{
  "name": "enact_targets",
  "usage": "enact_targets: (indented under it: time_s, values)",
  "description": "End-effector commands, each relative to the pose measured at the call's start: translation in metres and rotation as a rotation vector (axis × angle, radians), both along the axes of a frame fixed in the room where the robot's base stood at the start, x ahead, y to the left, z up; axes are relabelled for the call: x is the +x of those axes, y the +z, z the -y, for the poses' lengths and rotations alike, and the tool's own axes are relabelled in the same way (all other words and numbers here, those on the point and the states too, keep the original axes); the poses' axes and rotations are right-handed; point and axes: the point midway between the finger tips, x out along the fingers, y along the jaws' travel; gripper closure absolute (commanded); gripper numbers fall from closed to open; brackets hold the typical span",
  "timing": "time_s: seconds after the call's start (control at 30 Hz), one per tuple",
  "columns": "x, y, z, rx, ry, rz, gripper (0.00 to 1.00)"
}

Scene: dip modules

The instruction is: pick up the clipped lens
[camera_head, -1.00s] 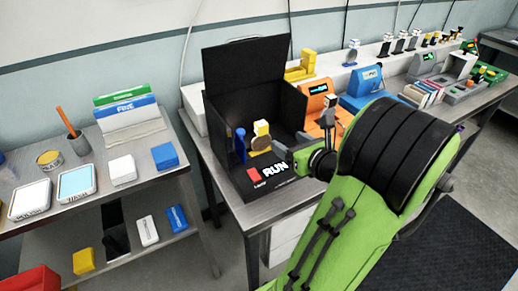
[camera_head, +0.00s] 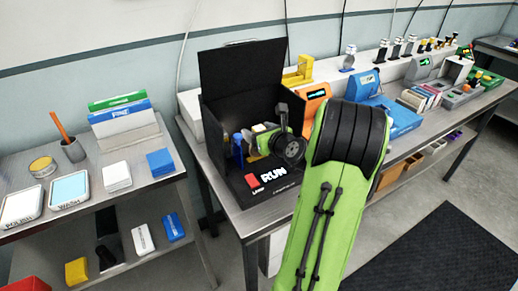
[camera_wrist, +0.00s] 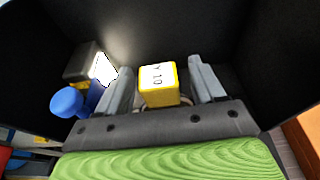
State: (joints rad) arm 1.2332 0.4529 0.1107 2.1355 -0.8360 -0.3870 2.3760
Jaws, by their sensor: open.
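The clipped lens shows in the wrist view as a yellow clip block (camera_wrist: 158,84) with a pale top marked with small black characters. Part of a rounded rim shows under it, and most of the lens is hidden. My gripper (camera_wrist: 163,90) is open, with one grey finger on each side of the clip and a visible gap on both sides. In the head view the clip's pale top (camera_head: 258,128) shows inside the black open box (camera_head: 212,130), partly covered by my wrist.
A blue post (camera_head: 238,148) stands in the box, left of the clip; its round blue top (camera_wrist: 67,102) is close to my left finger in the wrist view. Black box walls rise around.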

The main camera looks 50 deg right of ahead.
Motion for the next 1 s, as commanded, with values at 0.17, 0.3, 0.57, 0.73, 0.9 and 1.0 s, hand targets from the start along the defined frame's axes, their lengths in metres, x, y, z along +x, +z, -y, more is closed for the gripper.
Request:
enact_targets:
  time_s: [0.17, 0.3, 0.57, 0.73, 0.9, 1.0]
  values:
    - [0.0, 0.0, 0.0, 0.0, 0.0, 0.0, 0.56]
    - [0.0, 0.0, 0.0, 0.0, 0.0, -0.001, 0.78]
    - [0.0, 0.0, 0.0, 0.0, 0.001, 0.0, 1.0]
    - [0.0, 0.003, 0.0, -0.001, 0.001, 0.0, 1.0]
    - [0.0, 0.027, 0.0, -0.004, 0.002, 0.001, 1.0]
    - [0.0, 0.056, -0.001, -0.006, 0.003, 0.002, 1.0]
